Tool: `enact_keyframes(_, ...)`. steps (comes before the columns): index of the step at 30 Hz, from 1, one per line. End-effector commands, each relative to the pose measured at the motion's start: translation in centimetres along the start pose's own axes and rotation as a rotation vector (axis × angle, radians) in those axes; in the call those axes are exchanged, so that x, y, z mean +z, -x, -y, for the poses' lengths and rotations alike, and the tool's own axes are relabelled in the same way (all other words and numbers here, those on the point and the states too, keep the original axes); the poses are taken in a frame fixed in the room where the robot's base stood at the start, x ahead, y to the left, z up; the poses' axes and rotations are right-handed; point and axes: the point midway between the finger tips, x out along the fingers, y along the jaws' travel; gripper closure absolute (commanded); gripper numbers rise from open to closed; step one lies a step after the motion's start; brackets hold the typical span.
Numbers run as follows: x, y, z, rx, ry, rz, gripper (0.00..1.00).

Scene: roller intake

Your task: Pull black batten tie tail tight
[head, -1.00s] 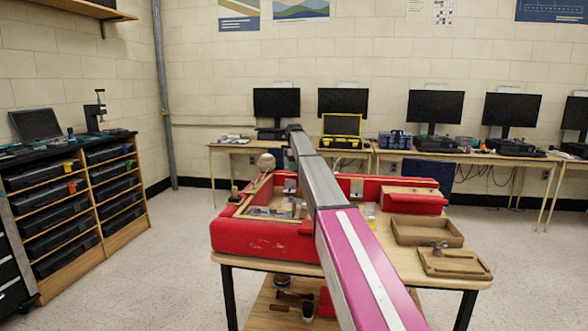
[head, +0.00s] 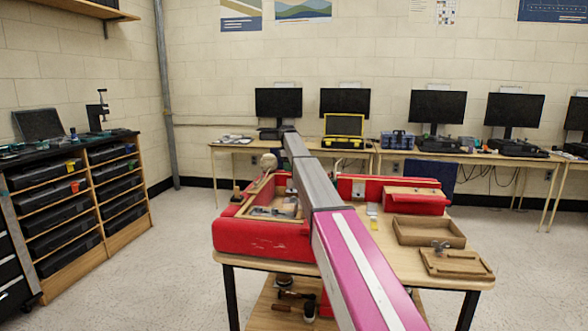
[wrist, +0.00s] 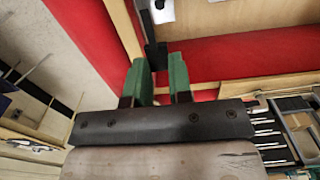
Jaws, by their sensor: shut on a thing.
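My gripper (wrist: 158,78) shows in the wrist view with two green fingertips, one on each side of a dark strip. The strip is the black tie tail (wrist: 154,52), which stands out past the fingertips toward a light metal plate (wrist: 161,11). The fingers are closed on the tail. Where the tail starts, and how tight it is, I cannot tell. In the head view my own arm reaches over the red-sided bench top and hides the gripper and the tail.
The red-padded frame (head: 262,238) stands on a wooden table (head: 412,263). A wooden tray (head: 428,232) and a flat wooden board (head: 456,264) lie at its right. A red box (head: 414,202) stands behind them. Floor is clear at the left, before the drawer cabinet (head: 75,215).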

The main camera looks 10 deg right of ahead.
Motion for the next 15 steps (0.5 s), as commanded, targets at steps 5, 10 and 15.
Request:
enact_keyframes(5,-0.37,0.05,-0.02,0.002,0.001,-0.007,1.00)
enact_keyframes(10,-0.38,0.06,-0.03,0.002,0.001,-0.007,0.53)
enact_keyframes(15,-0.29,0.05,-0.02,0.001,0.001,-0.006,0.53)
